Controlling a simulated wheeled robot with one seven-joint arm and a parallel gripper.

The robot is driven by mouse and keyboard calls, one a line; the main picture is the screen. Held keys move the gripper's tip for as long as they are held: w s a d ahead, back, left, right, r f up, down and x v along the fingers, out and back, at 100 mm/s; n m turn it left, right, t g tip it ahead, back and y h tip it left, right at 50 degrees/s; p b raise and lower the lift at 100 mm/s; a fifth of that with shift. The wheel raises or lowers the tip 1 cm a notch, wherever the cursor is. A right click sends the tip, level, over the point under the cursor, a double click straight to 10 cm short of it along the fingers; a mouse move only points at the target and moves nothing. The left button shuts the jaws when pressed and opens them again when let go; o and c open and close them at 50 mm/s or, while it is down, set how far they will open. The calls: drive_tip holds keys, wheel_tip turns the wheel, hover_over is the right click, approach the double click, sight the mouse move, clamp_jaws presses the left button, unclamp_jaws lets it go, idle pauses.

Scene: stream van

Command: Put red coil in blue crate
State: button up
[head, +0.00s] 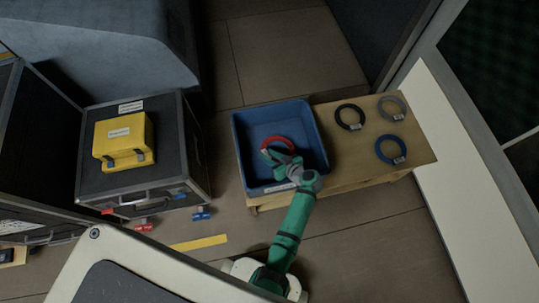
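The blue crate (240,165) stands at the left end of a low wooden bench, with its open top facing up. The red coil (277,140) shows as an arc within the crate's outline, in its middle. My gripper (272,154) is over the crate, right at the coil's lower side, and covers part of it. I cannot tell whether the fingers are shut on the coil, or whether the coil hangs above the crate floor or rests on it.
On the wooden bench (355,165), right of the crate, lie a black coil (341,120), a grey coil (402,101) and a blue coil (378,153). Left of the crate, a yellow case (122,137) sits on a dark flight case (173,120). Floor shows between them.

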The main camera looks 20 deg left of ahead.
drive_tip(key=shift+o, duration=1.2)
drive_tip(key=shift+r, duration=0.55)
drive_tip(key=v, duration=1.2)
drive_tip(key=shift+s+r, duration=0.1)
